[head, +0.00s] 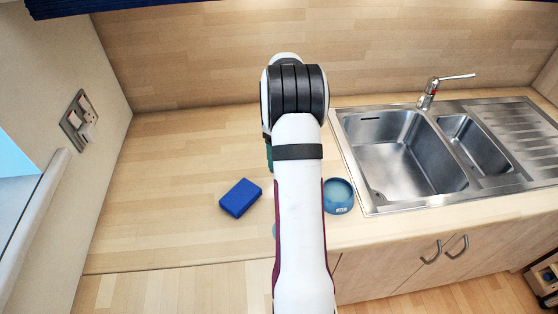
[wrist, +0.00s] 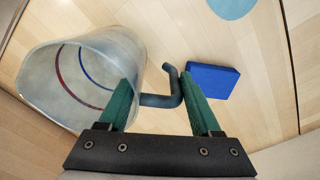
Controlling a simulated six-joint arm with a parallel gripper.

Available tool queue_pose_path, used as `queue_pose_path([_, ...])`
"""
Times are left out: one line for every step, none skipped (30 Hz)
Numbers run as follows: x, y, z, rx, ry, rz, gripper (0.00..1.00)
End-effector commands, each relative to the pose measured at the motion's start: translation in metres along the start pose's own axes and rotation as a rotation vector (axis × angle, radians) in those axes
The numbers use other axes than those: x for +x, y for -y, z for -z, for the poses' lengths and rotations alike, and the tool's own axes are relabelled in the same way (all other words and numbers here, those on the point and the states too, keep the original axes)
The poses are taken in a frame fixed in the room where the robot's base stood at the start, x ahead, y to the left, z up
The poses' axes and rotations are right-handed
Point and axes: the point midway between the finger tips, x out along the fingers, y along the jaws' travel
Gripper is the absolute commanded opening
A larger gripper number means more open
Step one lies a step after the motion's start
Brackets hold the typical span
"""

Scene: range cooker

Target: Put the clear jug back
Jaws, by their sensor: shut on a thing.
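The clear jug (wrist: 75,80) fills the left of the wrist view, its wide mouth facing the camera, with a red and a blue ring visible on it. Its dark grey-blue handle (wrist: 162,101) sticks out to the right, between the green fingers. My gripper (wrist: 157,82) is shut on the jug at its handle side. The exact finger contact is hard to make out. In the head view my own arm hides the jug and most of the gripper. I cannot tell whether the jug touches the counter.
A blue sponge (head: 240,198) lies on the wooden counter (head: 170,160). A blue round dish (head: 339,197) stands right of my arm, near the sink (head: 395,155). A light blue disc (wrist: 232,6) lies flat on the counter. The counter's left side is clear.

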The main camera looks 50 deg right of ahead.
Motion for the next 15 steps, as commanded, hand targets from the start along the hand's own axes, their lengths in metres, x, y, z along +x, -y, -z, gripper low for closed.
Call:
queue_pose_path([0.011, 0.001, -0.001, -0.001, 0.003, 0.003, 0.0])
queue_pose_path([0.017, 0.001, -0.001, 0.0, 0.003, 0.003, 0.0])
queue_pose_path([0.024, 0.001, -0.001, 0.001, 0.002, 0.003, 0.0])
queue_pose_path([0.027, 0.001, -0.001, 0.001, 0.002, 0.002, 0.0])
queue_pose_path([0.03, 0.001, -0.001, 0.001, 0.001, 0.002, 0.0])
queue_pose_path([0.031, 0.001, -0.001, 0.001, 0.001, 0.002, 0.0])
queue_pose_path([0.031, 0.001, -0.001, 0.001, 0.001, 0.001, 0.0])
queue_pose_path([0.031, 0.001, -0.001, 0.001, 0.001, 0.001, 0.0])
queue_pose_path([0.031, 0.001, -0.001, 0.001, 0.001, 0.001, 0.0])
queue_pose_path([0.031, 0.001, -0.001, 0.001, 0.001, 0.001, 0.0])
queue_pose_path([0.031, 0.001, -0.001, 0.001, 0.001, 0.001, 0.0])
queue_pose_path([0.031, 0.001, -0.001, 0.001, 0.001, 0.001, 0.0])
queue_pose_path([0.032, 0.001, -0.001, 0.0, 0.001, 0.001, 0.0])
queue_pose_path([0.032, 0.001, -0.001, 0.0, 0.001, 0.001, 0.0])
queue_pose_path([0.034, 0.001, -0.001, 0.0, 0.001, 0.001, 0.0])
